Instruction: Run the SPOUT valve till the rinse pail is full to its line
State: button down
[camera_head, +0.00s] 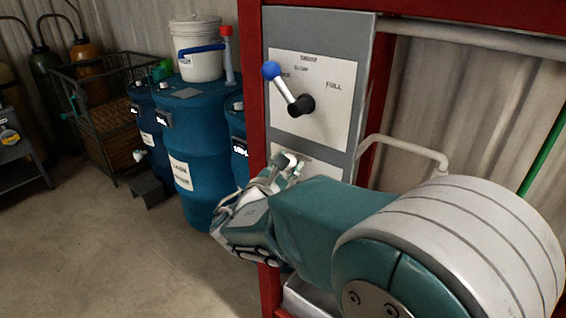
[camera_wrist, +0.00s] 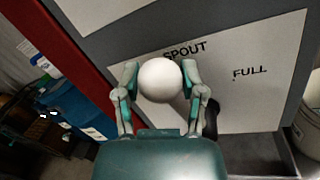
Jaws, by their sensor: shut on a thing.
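The SPOUT valve's white ball knob (camera_wrist: 160,80) sits between the two fingers of my gripper (camera_wrist: 160,86) in the wrist view. The gripper is shut on it. The plate (camera_wrist: 235,85) behind reads SPOUT, with FULL to the right. A black hub (camera_wrist: 211,118) shows partly behind the right finger; the lever between is mostly hidden. In the head view my gripper (camera_head: 288,165) is at the lower plate, and my arm hides much of it. A pale pail-like container (camera_wrist: 307,128) is cut off at the wrist view's right edge; its level and line cannot be seen.
Above is a second valve with a blue-knobbed lever (camera_head: 287,88), tilted up-left. A pale bent pipe (camera_head: 405,146) stands right of the panel. Blue drums (camera_head: 190,130) stand left, one bearing a white bucket (camera_head: 197,58). Red posts (camera_head: 252,90) frame the panel.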

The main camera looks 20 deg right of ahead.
jog(key=shift+s+d, duration=0.1)
jog(key=shift+s, duration=0.05)
dwell(0.3)
jog(key=shift+c, duration=0.9)
grip_release()
jog(key=v, duration=1.2)
jog(key=shift+f, duration=0.1)
